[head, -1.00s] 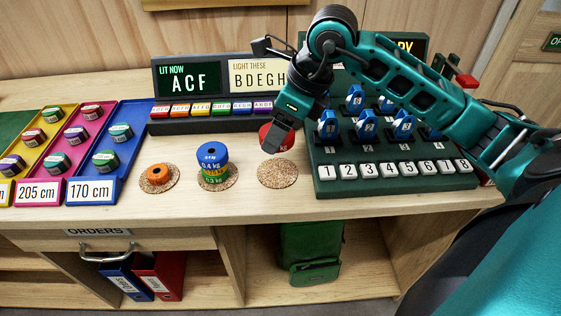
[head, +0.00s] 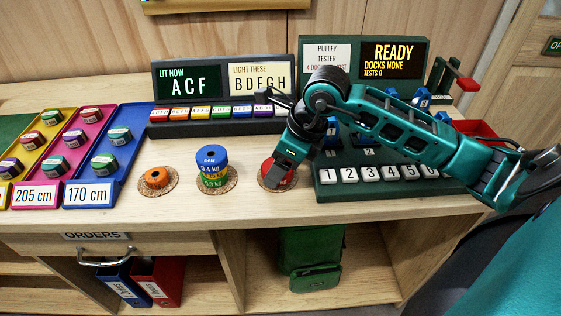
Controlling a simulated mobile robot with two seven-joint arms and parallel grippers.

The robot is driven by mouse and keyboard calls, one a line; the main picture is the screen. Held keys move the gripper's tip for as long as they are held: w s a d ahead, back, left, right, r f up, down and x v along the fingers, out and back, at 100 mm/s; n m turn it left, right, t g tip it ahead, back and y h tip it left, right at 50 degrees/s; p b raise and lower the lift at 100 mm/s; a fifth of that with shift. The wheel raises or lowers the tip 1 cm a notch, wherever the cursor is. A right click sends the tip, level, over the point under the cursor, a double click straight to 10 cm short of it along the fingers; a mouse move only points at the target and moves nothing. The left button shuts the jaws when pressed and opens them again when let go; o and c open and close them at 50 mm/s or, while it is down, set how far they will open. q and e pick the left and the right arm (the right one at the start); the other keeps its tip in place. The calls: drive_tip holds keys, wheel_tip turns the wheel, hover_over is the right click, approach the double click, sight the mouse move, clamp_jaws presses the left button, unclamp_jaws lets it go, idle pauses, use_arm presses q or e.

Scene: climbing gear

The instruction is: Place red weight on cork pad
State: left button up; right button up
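The red weight (head: 267,170) is a round disc at the right-hand cork pad (head: 262,184), low over or resting on it; I cannot tell which. My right gripper (head: 276,180) comes down over the weight from the right and hides part of it. Its fingers reach the weight and appear shut on it. Only a thin rim of that cork pad shows. The left cork pad (head: 170,185) bears an orange weight (head: 156,177). My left gripper is not in view.
A dark green pulley tester (head: 330,190) with numbered keys stands right of the pad, close to my arm. A letter panel (head: 180,128) with coloured keys stands behind. Coloured trays (head: 125,145) of tape rolls lie at left. The bench front (head: 235,212) is clear.

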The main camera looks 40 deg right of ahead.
drive_tip(key=o, duration=1.5)
drive_tip(key=shift+f, duration=0.1)
drive_tip(key=shift+c, duration=0.2)
drive_tip(key=shift+r+p, duration=0.25)
drive_tip(key=shift+p, duration=0.05)
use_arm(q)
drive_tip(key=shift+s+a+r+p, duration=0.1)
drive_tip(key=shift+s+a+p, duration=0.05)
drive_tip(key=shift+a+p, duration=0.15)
use_arm(e)
drive_tip(key=v, duration=1.2)
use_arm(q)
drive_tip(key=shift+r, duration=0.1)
use_arm(e)
drive_tip(key=shift+f, duration=0.1)
